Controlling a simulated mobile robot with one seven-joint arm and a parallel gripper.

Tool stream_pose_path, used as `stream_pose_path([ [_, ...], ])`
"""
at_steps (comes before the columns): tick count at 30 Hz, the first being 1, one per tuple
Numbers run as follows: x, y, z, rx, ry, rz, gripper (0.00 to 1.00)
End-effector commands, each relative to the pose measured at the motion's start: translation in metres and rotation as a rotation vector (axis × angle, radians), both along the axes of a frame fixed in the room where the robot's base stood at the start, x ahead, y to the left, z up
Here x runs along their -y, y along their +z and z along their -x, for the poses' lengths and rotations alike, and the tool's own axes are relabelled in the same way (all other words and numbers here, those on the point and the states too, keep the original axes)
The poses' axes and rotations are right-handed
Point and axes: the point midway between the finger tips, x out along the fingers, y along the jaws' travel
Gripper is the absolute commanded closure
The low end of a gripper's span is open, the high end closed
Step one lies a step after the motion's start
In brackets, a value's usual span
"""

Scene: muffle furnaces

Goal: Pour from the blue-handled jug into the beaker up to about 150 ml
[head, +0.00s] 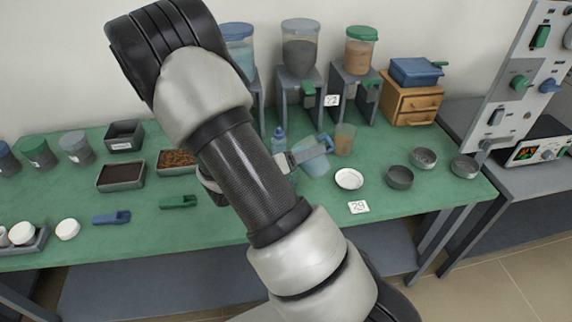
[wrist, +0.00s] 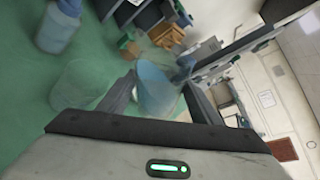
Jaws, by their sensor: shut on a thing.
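The jug (head: 314,164) is pale blue and translucent with a blue handle (head: 326,142). My gripper (head: 303,156) is shut on it and holds it tilted above the green bench. In the wrist view the jug (wrist: 157,92) sits between my two fingers (wrist: 158,88), its dark blue handle at the upper right. A clear container, seemingly the beaker (wrist: 80,84), stands on the bench to the left of the jug in the wrist view. In the head view it is mostly hidden by my arm. Its liquid level and any stream cannot be made out.
A blue-capped bottle (head: 279,141) stands close behind my gripper. A brownish clear cup (head: 345,139) is just right of the jug. A white dish (head: 349,179) and grey bowls (head: 399,177) lie further right. Hopper stands (head: 300,90) line the back.

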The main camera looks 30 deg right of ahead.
Motion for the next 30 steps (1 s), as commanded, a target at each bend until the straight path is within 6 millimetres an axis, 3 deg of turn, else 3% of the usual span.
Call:
stream_pose_path([
  [30,-0.0003,-0.0011,-0.0008,-0.063,-0.001,0.036,0.87],
])
